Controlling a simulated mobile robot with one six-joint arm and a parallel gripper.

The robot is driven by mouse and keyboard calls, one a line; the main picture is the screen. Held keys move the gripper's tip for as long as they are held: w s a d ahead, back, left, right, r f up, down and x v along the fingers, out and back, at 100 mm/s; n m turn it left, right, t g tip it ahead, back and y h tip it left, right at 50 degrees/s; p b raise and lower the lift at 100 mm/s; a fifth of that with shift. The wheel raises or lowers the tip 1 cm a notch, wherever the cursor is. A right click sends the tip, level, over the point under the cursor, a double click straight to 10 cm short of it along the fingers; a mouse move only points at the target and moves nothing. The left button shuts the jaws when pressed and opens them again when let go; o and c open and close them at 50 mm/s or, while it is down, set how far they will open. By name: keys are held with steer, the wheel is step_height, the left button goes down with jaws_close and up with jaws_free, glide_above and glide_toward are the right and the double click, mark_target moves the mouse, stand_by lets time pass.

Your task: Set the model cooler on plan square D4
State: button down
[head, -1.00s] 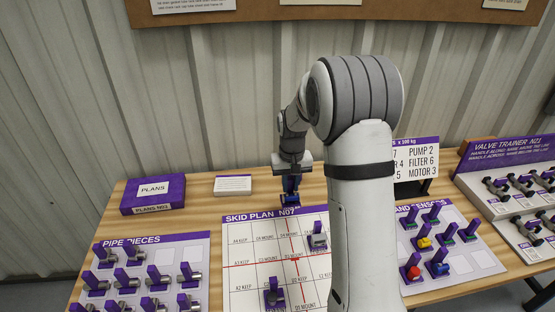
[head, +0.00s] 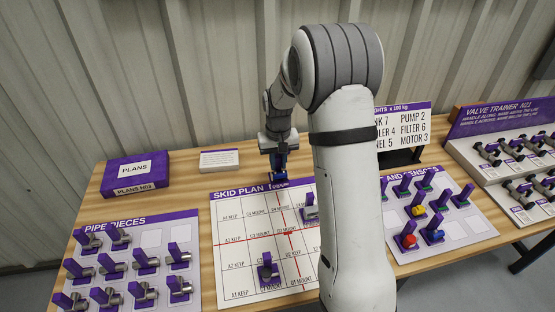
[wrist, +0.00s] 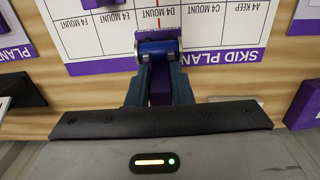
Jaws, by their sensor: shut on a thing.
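My gripper (head: 278,158) is shut on the purple tab of a small blue piece, the model cooler (head: 278,176). In the wrist view the cooler (wrist: 158,47) shows as a blue cylinder with grey ends, just beyond the fingertips. It is over the top edge of the skid plan (head: 232,258), in line with the D4 column. Plan square D4 (head: 283,213) lies just in front of the cooler in the head view, and no piece shows on it. The cooler's underside and its height above the board are unclear.
A grey piece with a purple tab (head: 310,208) stands on the plan just right of D4. Another (head: 267,270) stands lower down. Pipe pieces (head: 112,268) are at left, a sensor board (head: 455,232) at right. A PLANS box (head: 137,172) and small card (head: 219,159) stand behind.

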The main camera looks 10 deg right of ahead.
mark_target(278, 174)
stand_by(0.4)
stand_by(0.5)
steer(key=shift+f+b, duration=2.05)
steer(key=shift+f, duration=0.65)
steer(key=shift+f, duration=0.1)
steer(key=shift+f+b, duration=1.3)
steer(key=shift+f, duration=0.4)
steer(key=shift+f+b, duration=0.6)
steer(key=shift+f, duration=0.1)
steer(key=c, duration=1.2)
jaws_free()
steer(key=shift+r, duration=0.15)
